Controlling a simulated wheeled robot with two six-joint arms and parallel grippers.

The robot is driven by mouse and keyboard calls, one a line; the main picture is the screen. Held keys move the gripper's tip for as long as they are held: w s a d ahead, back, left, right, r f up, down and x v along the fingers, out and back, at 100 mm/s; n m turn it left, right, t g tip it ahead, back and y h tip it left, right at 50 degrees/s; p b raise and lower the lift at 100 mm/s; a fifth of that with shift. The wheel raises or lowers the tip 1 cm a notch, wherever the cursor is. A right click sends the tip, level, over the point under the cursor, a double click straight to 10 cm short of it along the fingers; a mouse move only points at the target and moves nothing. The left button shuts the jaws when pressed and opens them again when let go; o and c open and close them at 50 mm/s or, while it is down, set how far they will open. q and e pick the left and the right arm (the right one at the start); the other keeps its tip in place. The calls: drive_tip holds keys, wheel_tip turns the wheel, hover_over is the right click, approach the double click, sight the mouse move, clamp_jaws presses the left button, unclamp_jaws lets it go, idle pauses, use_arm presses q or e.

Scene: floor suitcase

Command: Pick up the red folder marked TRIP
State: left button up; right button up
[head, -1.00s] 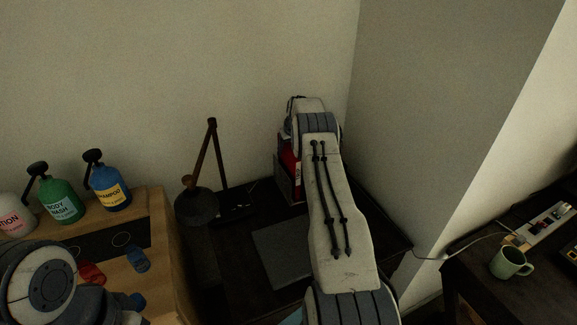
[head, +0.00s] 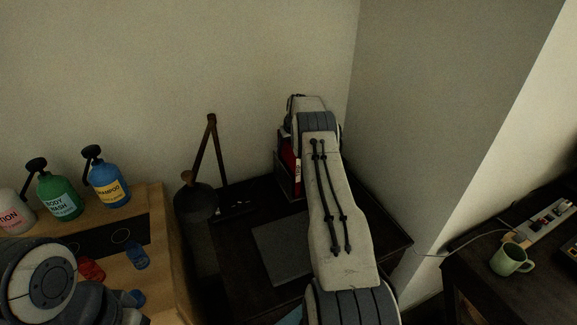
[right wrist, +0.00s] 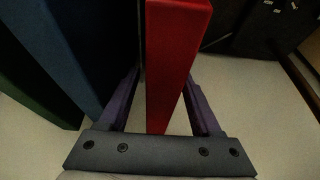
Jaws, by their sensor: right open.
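A red folder (right wrist: 175,60) stands upright in the right wrist view, its narrow edge facing the camera. A red strip (head: 289,160) shows beside my right arm in the head view, mostly covered by the arm. My right gripper (right wrist: 163,92) is open, with one purple finger on each side of the red folder. I cannot tell whether either finger touches it. No TRIP lettering is readable. A blue folder (right wrist: 65,50) and a dark green one (right wrist: 35,85) stand left of the red folder. My left gripper is not in view; only part of that arm shows.
A dark desk (head: 240,290) holds a closed grey laptop-like slab (head: 283,252) and a lamp (head: 196,200). Walls close in behind and right. Pump bottles (head: 107,185) stand on a wooden cabinet at left. A green mug (head: 508,259) and power strip (head: 545,220) are at right.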

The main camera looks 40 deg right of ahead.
clamp_jaws()
idle(1.5)
